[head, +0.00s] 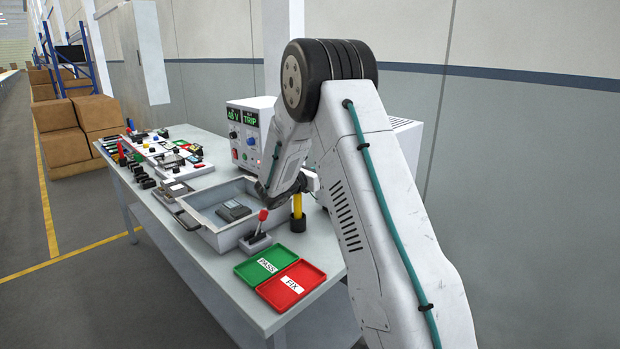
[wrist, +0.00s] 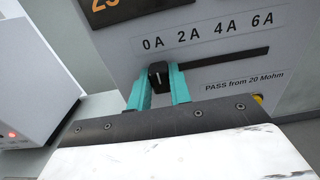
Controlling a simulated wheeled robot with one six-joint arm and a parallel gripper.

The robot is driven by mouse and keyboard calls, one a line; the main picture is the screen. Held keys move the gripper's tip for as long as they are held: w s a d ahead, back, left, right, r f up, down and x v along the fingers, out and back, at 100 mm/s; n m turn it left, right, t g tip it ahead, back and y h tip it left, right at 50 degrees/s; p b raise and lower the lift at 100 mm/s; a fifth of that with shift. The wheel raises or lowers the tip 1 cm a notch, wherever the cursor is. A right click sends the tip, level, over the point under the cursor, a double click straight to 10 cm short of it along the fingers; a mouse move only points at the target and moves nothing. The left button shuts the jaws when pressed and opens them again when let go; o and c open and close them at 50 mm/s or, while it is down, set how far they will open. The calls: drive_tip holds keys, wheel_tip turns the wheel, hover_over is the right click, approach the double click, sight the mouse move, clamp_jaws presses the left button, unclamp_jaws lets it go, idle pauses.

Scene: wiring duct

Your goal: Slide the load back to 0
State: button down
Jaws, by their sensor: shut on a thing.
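In the wrist view a black slider knob (wrist: 158,75) with a white mark sits at the left end of a dark slot (wrist: 225,66) in a grey panel. The labels 0 A, 2 A, 4 A and 6 A run above the slot, and the knob stands just below the 0 A label (wrist: 153,43). My gripper (wrist: 159,88) has its teal fingers on either side of the knob, shut on it. In the head view my arm hides the slider panel and the fingertips.
A power box (head: 250,130) showing 48 V and TRIP stands at the back of the table. A grey tray (head: 215,237) holds a dark device. A red-knobbed lever (head: 258,232), a green PASS tray (head: 249,270) and a red FIX tray (head: 311,275) are in front.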

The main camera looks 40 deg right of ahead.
drive_tip(key=shift+w+r, duration=0.15)
drive_tip(key=shift+w, duration=0.1)
drive_tip(key=shift+a, duration=0.1)
drive_tip(key=c, duration=1.3)
unclamp_jaws()
drive_tip(key=shift+w, duration=0.1)
drive_tip(key=a, duration=0.5)
drive_tip(key=s+a, duration=0.1)
drive_tip(key=a, duration=0.1)
drive_tip(key=shift+a, duration=0.3)
